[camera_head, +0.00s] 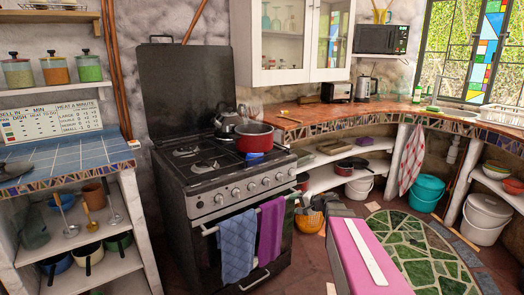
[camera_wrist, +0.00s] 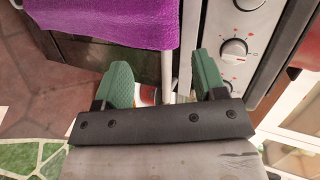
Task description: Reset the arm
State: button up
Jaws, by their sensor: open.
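My gripper (camera_wrist: 164,84) shows in the wrist view with its two green finger pads spread wide apart and nothing held. It faces the front of the black and steel stove (camera_head: 190,150). The oven door handle (camera_wrist: 167,60) runs through the gap between the fingers in the picture; I cannot tell how deep it sits there. A purple towel (camera_wrist: 110,22) hangs at upper left, close to the left finger. A stove knob (camera_wrist: 234,49) is just beyond the right finger. In the head view my gripper is hard to make out near the stove's right front corner.
A red pot (camera_head: 254,137) and a kettle (camera_head: 228,120) stand on the stove. A blue towel (camera_head: 237,246) hangs on the handle. A tiled counter (camera_head: 330,117) with shelves below curves to the right. Patterned floor (camera_head: 425,245) lies open at lower right.

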jog(key=s+f+n+g+h, duration=0.3)
jog(key=s+f+g+h, duration=0.1)
jog(key=s, duration=0.6)
jog(key=s+d+f+n+g+h, duration=0.1)
jog(key=s+f+n+g+h, duration=0.3)
jog(key=s, duration=0.7)
jog(key=shift+d+f+h, duration=0.2)
jog(key=shift+f+h, duration=0.65)
jog(key=shift+h, duration=0.35)
